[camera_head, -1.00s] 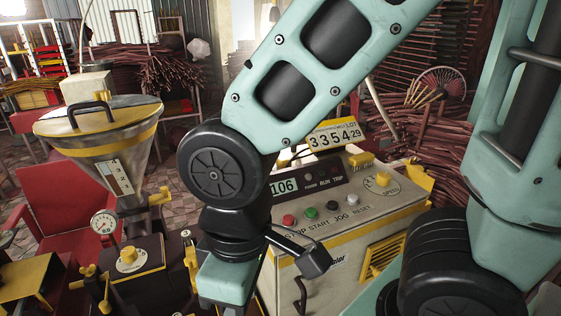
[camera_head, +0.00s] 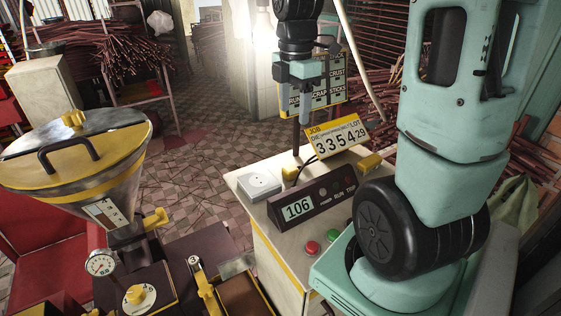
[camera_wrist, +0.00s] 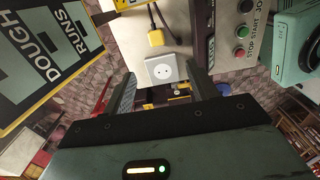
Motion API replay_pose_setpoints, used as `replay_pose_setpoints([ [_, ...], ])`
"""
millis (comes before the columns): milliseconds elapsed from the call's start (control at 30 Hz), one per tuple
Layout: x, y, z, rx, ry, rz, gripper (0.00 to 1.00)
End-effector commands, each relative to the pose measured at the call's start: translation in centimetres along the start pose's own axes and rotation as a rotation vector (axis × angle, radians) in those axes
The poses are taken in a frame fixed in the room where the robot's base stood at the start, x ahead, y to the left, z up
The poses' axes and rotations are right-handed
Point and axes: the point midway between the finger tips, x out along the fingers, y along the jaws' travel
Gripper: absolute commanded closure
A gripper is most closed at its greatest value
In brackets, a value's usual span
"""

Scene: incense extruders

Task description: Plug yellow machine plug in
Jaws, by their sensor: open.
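The yellow plug (camera_wrist: 156,38) lies on the pale cabinet top with a dark cable running from it. In the head view it is the small yellow block (camera_head: 290,173) between the socket and the counter display. The white socket (camera_head: 260,184) sits on the cabinet's left corner, and its two holes show in the wrist view (camera_wrist: 161,70), empty. My gripper (camera_head: 303,108) is open and empty, pointing down above the back of the cabinet. In the wrist view the socket appears between the spread fingers (camera_wrist: 160,74), apart from them, with the plug just beyond it.
The counter display (camera_head: 310,205), red button (camera_head: 312,248) and job number sign (camera_head: 338,138) crowd the cabinet top. A hanging sign board (camera_head: 330,85) is close behind my gripper. The hopper machine (camera_head: 100,180) stands left.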

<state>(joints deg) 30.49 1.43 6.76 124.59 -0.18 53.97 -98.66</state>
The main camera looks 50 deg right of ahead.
Motion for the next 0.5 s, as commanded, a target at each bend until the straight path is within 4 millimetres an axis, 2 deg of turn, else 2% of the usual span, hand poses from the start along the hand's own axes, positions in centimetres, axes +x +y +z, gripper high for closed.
replay_pose_setpoints([
  [367, 0.1, 0.0, 0.4, -0.009, 0.0, -0.002, 0.42],
  [500, 1.5, -0.1, 0.3, -0.008, 0.001, -0.006, 0.42],
])
